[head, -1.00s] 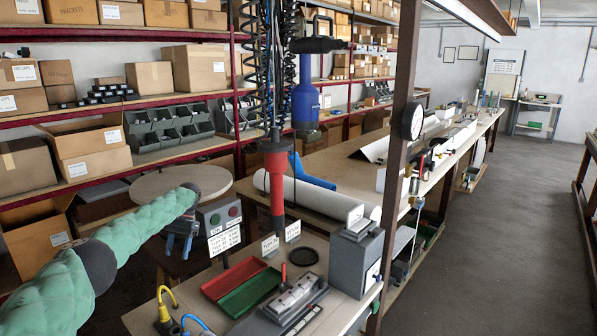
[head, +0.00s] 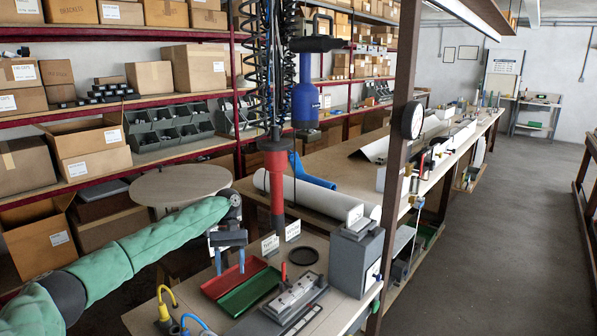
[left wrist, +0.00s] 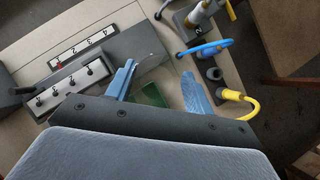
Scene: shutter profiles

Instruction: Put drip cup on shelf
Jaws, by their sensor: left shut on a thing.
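No drip cup can be clearly identified. A flat black ring-shaped piece (head: 303,256) lies on the bench, right of the gripper and apart from it. Red-framed shelves (head: 190,97) with boxes and bins stand at the back left. My right gripper is not in view.
A red tray (head: 228,281) and a green tray (head: 250,291) lie near the gripper. A red hanging tool (head: 275,175) and a blue one (head: 305,95) hang over the bench. A grey box device (head: 355,262) and yellow cable (head: 165,300) flank the area.

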